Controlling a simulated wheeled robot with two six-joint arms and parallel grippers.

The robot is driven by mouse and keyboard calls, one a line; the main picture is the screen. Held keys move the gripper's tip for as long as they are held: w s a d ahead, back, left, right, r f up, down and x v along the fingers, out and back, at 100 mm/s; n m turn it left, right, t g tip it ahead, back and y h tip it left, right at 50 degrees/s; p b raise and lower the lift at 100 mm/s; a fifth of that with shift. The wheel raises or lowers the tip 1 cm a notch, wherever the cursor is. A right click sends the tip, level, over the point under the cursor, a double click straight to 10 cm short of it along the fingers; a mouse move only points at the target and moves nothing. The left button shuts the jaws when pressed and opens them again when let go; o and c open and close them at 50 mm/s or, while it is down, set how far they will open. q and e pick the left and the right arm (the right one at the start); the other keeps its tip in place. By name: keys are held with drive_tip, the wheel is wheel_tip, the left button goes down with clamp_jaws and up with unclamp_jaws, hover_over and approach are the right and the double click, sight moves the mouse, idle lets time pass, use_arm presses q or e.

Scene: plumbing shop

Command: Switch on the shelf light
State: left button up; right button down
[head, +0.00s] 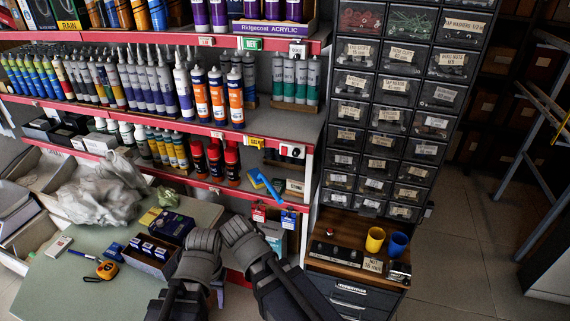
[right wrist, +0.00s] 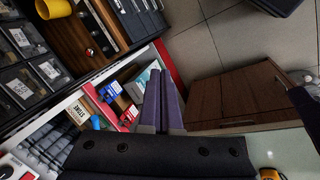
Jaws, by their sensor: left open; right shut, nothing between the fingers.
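A small white switch plate (head: 292,151) with a dark round part and a red spot sits on the red front edge of the middle shelf, at its right end. It also shows cut off in the lower left corner of the right wrist view (right wrist: 12,167). Its setting is too small to tell. My left gripper (head: 212,275) is low over the table, open and empty, its fingers mostly hidden. My right gripper (right wrist: 165,98) is shut and empty, apart from the switch. Its purple fingers show in the right wrist view; its fingertips are hidden in the head view.
Red and blue tags (head: 288,218) hang from the lower shelf, below a blue-handled brush (head: 267,188). A drawer cabinet (head: 385,110) stands right of the shelves, with yellow and blue cups (head: 397,244) beneath. The table (head: 70,285) holds small boxes and a tape measure (head: 107,269).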

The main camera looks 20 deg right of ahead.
sight(284, 154)
drive_tip(key=w+d+r+n+t+h+b, duration=0.2)
drive_tip(key=w+r+t, duration=0.4)
drive_tip(key=w, duration=0.3)
drive_tip(key=w+d+r+n+t+h+b, duration=0.1)
drive_tip(key=w+d+r+n+t+h, duration=0.2)
drive_tip(key=w+r+n+t, duration=0.2)
drive_tip(key=w+r, duration=0.3)
drive_tip(key=w, duration=0.2)
drive_tip(key=shift+t+h+b, duration=0.4)
drive_tip(key=shift+d, duration=0.1)
drive_tip(key=b+x, duration=0.1)
drive_tip(key=x, duration=1.3)
drive_tip(key=shift+b, duration=0.35)
